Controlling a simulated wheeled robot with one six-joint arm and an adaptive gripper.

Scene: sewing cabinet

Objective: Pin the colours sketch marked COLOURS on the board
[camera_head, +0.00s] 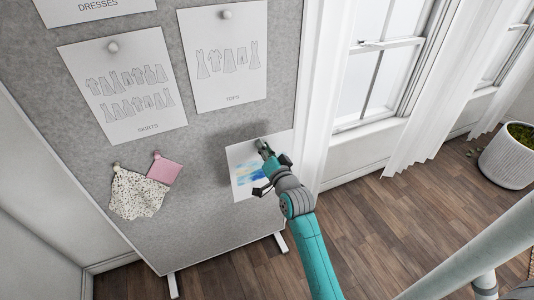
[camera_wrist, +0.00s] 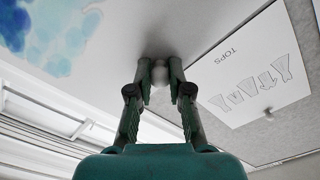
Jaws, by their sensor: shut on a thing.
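The word COLOURS cannot be read; my arm hides part of the sheet. My gripper (camera_head: 262,146) is at the upper middle of the sheet. In the wrist view my gripper (camera_wrist: 160,68) is shut on a round pale pin (camera_wrist: 160,75), close against the sheet. Whether the pin's point is in the board is hidden.
The grey board (camera_head: 210,225) also bears the pinned SKIRTS sheet (camera_head: 125,118), the TOPS sheet (camera_head: 228,88) and a DRESSES sheet (camera_head: 95,8). Speckled (camera_head: 138,195) and pink (camera_head: 165,168) swatches hang lower left. A curtained window and a plant pot (camera_head: 510,160) stand right. Wooden floor is open between.

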